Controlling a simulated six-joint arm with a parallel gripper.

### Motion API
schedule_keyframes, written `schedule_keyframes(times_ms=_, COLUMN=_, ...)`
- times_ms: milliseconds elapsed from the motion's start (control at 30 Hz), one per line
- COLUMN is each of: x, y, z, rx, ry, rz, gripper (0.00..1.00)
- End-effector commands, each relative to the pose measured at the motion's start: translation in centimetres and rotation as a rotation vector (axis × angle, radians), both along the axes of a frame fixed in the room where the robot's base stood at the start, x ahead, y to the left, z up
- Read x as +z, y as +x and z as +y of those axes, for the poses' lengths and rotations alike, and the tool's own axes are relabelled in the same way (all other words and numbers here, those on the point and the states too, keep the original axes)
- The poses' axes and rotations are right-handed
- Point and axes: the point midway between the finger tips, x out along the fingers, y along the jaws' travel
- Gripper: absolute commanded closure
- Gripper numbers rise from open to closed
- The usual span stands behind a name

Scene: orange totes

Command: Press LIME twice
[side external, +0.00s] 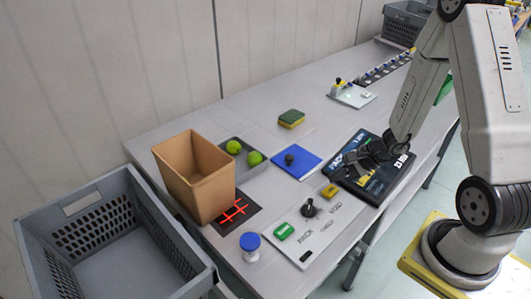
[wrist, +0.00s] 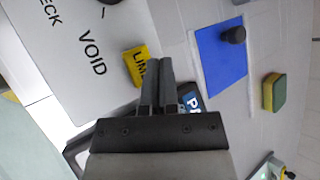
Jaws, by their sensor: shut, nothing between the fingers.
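My gripper (side external: 352,158) is over a dark box with printed lettering, just behind and right of the yellow block. In the wrist view my gripper (wrist: 159,62) has its two fingers together, empty, with the tips right beside the yellow block. I cannot tell the height of the tips or whether they touch it.
The dark box (side external: 376,190) lies under my gripper. A blue mat (side external: 286,164) with a dark knob, a sponge (side external: 291,118) and a brown bin (side external: 194,177) stand farther off.

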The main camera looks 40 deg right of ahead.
Motion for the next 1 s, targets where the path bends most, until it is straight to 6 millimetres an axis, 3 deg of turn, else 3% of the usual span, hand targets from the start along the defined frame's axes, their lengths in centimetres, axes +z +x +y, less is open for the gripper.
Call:
schedule_keyframes(times_ms=500, x=3.4, y=0.0, z=0.0, rx=-0.001, ry=-0.001, rz=-0.001, gripper=1.0)
schedule_keyframes(times_ms=1000, x=3.5, y=0.0, z=0.0, rx=0.0, ry=0.0, rz=0.001, gripper=1.0)
